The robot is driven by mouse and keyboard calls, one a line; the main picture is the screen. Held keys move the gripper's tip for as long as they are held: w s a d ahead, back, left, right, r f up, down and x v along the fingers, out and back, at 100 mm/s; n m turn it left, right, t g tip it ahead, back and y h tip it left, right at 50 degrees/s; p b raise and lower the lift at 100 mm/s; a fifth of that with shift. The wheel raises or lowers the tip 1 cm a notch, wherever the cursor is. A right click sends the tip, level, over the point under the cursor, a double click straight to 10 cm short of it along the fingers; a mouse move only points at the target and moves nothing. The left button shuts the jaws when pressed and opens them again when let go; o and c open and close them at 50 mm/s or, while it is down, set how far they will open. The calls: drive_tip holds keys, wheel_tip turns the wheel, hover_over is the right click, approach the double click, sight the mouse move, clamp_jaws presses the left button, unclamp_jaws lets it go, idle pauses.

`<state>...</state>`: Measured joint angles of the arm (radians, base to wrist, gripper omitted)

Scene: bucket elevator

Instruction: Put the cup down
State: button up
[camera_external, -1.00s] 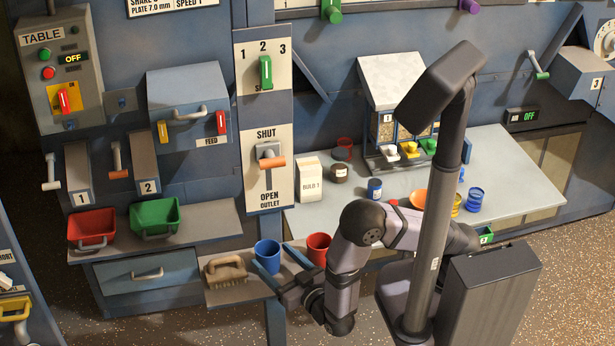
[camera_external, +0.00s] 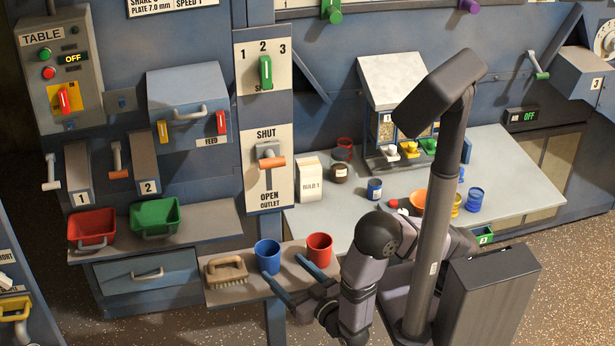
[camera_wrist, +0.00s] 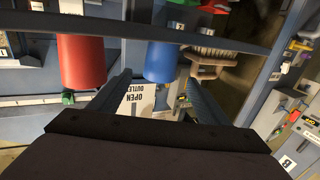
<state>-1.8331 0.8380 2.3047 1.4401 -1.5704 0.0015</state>
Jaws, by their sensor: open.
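The blue cup (camera_external: 267,257) stands upright on the small grey shelf (camera_external: 238,291). The red cup (camera_external: 319,248) stands upright to its right. My gripper (camera_external: 283,267) is open and empty, in front of the cups, with one finger near the blue cup and the other near the red cup's base. In the wrist view, the blue cup (camera_wrist: 160,62) shows beyond the gap of my gripper (camera_wrist: 158,80), and the red cup (camera_wrist: 82,62) lies outside the left finger. Whether a finger touches either cup, I cannot tell.
A wooden brush (camera_external: 226,270) lies left of the blue cup. The outlet lever (camera_external: 270,162) is on the panel above. Red (camera_external: 92,228) and green (camera_external: 155,215) scoops sit on a ledge at left. The worktable (camera_external: 400,185) at right holds several jars and bowls.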

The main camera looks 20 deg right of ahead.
sight(275, 263)
drive_tip(key=shift+s+d+f, duration=0.2)
drive_tip(key=shift+s+f, duration=0.2)
drive_tip(key=shift+f, duration=0.1)
drive_tip(key=shift+s+d+f, duration=0.2)
drive_tip(key=shift+s+f, duration=0.15)
drive_tip(key=shift+f, duration=0.15)
drive_tip(key=shift+r+p+x, duration=0.2)
drive_tip(key=shift+p+x, duration=0.55)
drive_tip(key=shift+x, duration=0.9)
drive_tip(key=shift+r+p+x, duration=0.15)
drive_tip(key=shift+p+x, duration=0.6)
drive_tip(key=shift+x, duration=0.95)
drive_tip(key=shift+w+a, duration=0.3)
drive_tip(key=c, duration=1.2)
drive_tip(key=shift+r, duration=0.1)
drive_tip(key=shift+r+b, duration=0.3)
drive_tip(key=shift+r, duration=4.55)
